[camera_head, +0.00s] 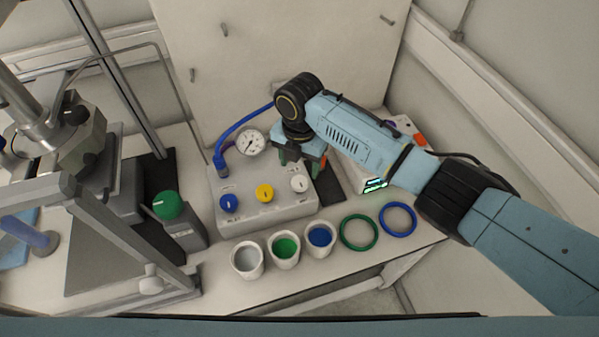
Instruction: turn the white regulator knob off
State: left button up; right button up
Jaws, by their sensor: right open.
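The white regulator knob (299,183) is at the right end of a row on a light grey regulator box (262,213), with a yellow knob (264,192) and a blue knob (229,202) to its left. My right gripper (302,168) points down just behind and above the white knob. Its dark fingers are open, one on each side, with the knob in front of them in the picture. I cannot tell whether a finger touches it. The gripper hides the box's back right part. My left gripper is not in view.
In front are several cups, including a green-filled one (285,248), and green (359,232) and blue (398,219) rings. A green knob (168,205) and metal reactor frame are left.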

aim_at(299, 181)
notch_tip(299, 181, up, 7)
jog(key=shift+r, duration=0.15)
dwell(0.5)
